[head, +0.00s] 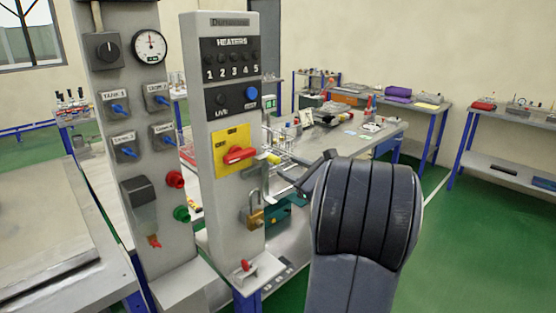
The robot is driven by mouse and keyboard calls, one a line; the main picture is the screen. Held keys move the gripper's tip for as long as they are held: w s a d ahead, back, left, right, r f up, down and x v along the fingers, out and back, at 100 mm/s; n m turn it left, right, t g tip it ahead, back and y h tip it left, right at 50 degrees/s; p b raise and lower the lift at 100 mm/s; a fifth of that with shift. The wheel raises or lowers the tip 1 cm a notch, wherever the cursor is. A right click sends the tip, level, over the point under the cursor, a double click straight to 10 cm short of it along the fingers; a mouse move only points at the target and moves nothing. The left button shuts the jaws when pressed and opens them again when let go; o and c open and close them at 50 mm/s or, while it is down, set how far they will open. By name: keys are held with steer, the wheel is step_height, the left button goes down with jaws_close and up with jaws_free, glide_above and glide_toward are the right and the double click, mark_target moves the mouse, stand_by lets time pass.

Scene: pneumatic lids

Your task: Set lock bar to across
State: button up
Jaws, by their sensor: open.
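A grey upright panel marked HEATERS (220,130) stands left of centre in the head view. It bears a yellow plate (224,139) with OFF lettering and a red rotary handle (238,155). A small bar with a yellow end (272,158) shows at the panel's right edge beside the handle; I cannot tell for sure that it is the lock bar, nor its exact setting. A brass padlock (256,218) hangs below. My gripper (285,178) is to the right of the panel, small and partly hidden behind my dark arm link. It is open, with nothing seen in it.
A second grey column (125,70) with a gauge, blue switches and red and green knobs stands left. A small red lever (245,265) sits at the panel's foot. Cluttered benches (385,130) stand behind. Green floor (470,260) is clear at right.

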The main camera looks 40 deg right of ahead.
mark_target(278, 162)
steer(key=w+p, duration=0.1)
steer(key=w, duration=0.4)
steer(key=shift+w+a, duration=0.1)
steer(key=shift+a, duration=0.1)
jaws_close()
stand_by(0.4)
